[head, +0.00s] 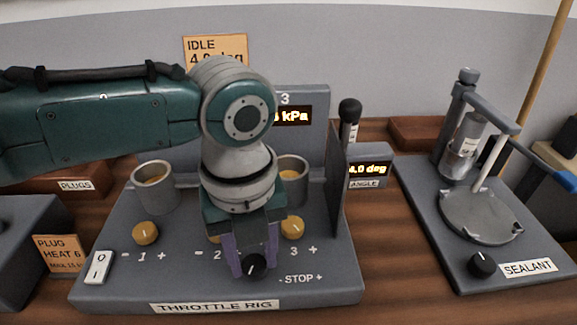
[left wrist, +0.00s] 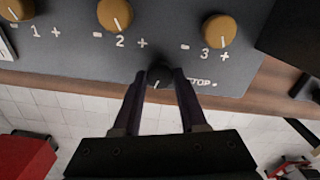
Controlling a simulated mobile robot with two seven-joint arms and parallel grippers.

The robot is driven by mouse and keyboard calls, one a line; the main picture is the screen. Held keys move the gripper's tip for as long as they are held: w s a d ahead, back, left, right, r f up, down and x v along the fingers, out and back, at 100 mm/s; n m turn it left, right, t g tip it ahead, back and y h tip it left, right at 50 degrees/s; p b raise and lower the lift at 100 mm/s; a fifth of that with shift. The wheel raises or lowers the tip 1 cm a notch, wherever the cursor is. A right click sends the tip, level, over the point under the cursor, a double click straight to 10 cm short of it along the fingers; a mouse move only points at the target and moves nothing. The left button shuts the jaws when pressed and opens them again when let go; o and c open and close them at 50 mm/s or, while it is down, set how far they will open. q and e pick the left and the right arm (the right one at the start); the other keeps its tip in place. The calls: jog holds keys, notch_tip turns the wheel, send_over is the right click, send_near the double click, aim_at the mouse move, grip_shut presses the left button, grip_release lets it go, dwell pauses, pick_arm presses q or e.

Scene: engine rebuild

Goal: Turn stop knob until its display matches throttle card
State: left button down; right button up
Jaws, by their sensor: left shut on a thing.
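The black stop knob (head: 255,266) sits at the front of the grey throttle rig (head: 130,285), beside the "- STOP +" label. My left gripper (head: 252,262) reaches down from above with its fingers closed around the knob. The left wrist view also shows the knob (left wrist: 159,76) between the two fingertips. The angle display (head: 368,170) reads 4.0 deg. The throttle card (head: 215,48) behind the rig reads IDLE and what looks like 4.0 deg, its lower part hidden by my arm. My right gripper is not in view.
Yellow knobs 1 (head: 145,232), 2 (left wrist: 115,15) and 3 (head: 292,228) stand close behind the stop knob. A black-topped lever (head: 349,112) rises near the angle display. A sealant stand (head: 460,240) is at right. A white switch (head: 97,268) is at front left.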

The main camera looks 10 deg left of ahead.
aim_at(254, 263)
pick_arm(q)
jog(key=shift+c, duration=2.2)
grip_release()
notch_tip(254, 263, up, 10)
jog(key=shift+p, duration=0.35)
